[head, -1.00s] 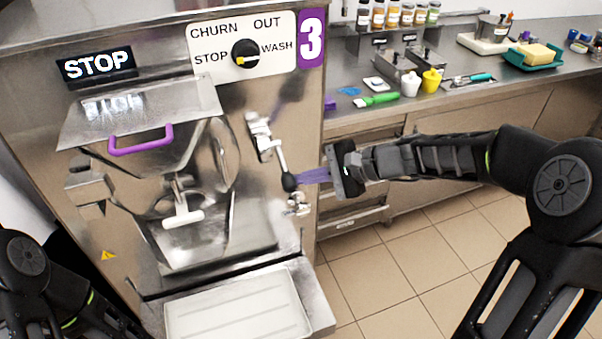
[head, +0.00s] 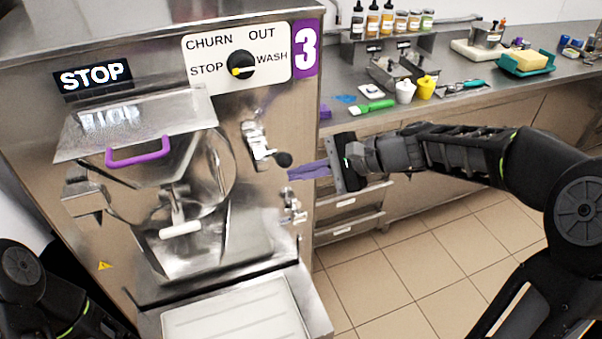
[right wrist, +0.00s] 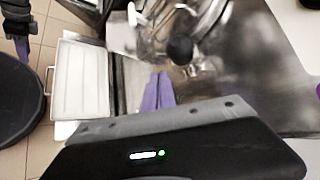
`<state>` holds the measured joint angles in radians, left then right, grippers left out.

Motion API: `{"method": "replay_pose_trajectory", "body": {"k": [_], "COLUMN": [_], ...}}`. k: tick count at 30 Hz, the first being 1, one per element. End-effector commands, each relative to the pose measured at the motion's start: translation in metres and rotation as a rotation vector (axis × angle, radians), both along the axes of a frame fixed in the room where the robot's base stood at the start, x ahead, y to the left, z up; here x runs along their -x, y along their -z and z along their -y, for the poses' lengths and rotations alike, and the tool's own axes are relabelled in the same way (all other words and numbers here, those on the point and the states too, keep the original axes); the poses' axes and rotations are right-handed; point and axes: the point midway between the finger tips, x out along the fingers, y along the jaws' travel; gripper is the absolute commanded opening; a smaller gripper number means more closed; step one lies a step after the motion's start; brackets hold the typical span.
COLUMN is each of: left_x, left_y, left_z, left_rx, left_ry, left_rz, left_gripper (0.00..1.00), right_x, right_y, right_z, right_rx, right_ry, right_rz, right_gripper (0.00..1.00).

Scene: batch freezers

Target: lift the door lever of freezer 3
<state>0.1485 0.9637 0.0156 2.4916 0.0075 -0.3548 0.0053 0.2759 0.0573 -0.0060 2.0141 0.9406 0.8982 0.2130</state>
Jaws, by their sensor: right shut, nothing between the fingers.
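Freezer 3 (head: 120,235) fills the left of the head view, with a purple number 3 at its top right. Its door lever (head: 262,152) is a metal arm with a black knob (head: 284,159), pointing right and slightly down beside the round door (head: 218,170). My right gripper (head: 291,174) is shut and empty, its purple fingers just below the knob; I cannot tell if they touch. The right wrist view shows the knob (right wrist: 180,50) beyond the fingers (right wrist: 158,92). My left gripper (right wrist: 22,48) shows only at that view's upper left corner, its opening unclear.
A metal spout fitting (head: 292,208) sits below the lever. A white tray (head: 235,310) lies on the shelf under the door. A counter (head: 460,95) with bottles and tools runs behind my right arm. Tiled floor is open to the right of the freezer.

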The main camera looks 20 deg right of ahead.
Motion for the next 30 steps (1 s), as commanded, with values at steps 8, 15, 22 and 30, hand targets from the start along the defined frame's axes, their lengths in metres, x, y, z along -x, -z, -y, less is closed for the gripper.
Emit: {"method": "replay_pose_trajectory", "body": {"k": [8,15,22,30], "left_x": [0.000,0.000,0.000,-0.002], "left_y": [0.004,0.004,0.004,0.024], "left_z": [0.000,0.000,0.000,0.001], "left_rx": [0.000,0.000,0.001,0.005], "left_ry": [0.000,0.000,0.001,0.002], "left_rz": [0.000,0.000,0.001,0.008], "left_gripper": [0.36,0.36,0.36,0.36], "right_x": [-0.011,-0.014,-0.014,-0.017], "right_y": [0.005,0.005,0.005,0.028], "right_z": [-0.001,-0.001,-0.001,0.002], "right_rx": [0.000,0.000,0.000,0.001], "right_ry": [0.000,0.000,0.001,-0.001], "right_rz": [-0.001,-0.001,-0.001,0.000], "right_gripper": [0.00,0.00,0.00,0.00]}}
